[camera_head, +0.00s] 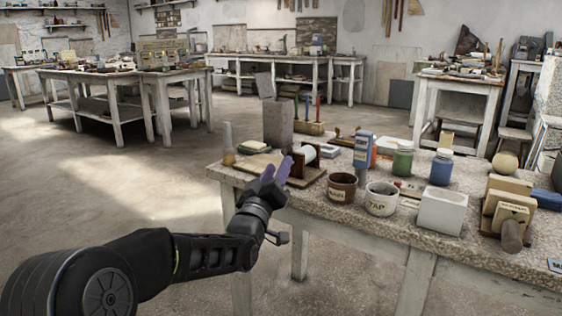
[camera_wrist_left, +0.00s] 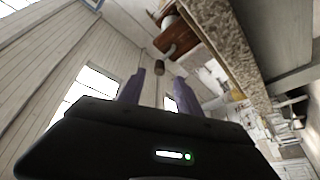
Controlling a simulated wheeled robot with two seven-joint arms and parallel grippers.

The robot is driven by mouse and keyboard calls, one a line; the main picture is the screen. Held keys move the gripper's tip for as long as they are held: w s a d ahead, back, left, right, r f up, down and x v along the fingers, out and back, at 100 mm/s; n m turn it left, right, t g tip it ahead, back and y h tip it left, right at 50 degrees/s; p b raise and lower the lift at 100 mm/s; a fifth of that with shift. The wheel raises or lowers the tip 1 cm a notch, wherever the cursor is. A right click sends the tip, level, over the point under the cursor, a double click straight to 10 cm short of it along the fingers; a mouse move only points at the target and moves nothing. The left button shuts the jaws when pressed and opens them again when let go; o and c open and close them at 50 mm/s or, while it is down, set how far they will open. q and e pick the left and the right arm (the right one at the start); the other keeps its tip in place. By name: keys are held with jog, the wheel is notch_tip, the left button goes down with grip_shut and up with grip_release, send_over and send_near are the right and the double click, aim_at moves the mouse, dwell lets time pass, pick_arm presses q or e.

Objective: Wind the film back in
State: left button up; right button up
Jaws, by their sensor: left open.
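A white roll (camera_head: 308,152), likely the film, sits in a dark wooden holder (camera_head: 298,166) on a brown board near the bench's left front edge. Whether any film hangs out is too small to tell. My left gripper (camera_head: 276,171) is open and empty, its purple fingers pointing up just left of the holder. In the left wrist view the reddish-brown holder (camera_wrist_left: 182,38) is ahead, and a small brown knob (camera_wrist_left: 159,68) shows between the fingertips (camera_wrist_left: 159,77), with no visible grip on it. My right gripper is out of view.
The stone-topped bench (camera_head: 350,213) is crowded. A grey block (camera_head: 278,125) stands behind. The floor at left is clear.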

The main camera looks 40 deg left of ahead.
pick_arm(q)
jog(key=shift+v, duration=1.85)
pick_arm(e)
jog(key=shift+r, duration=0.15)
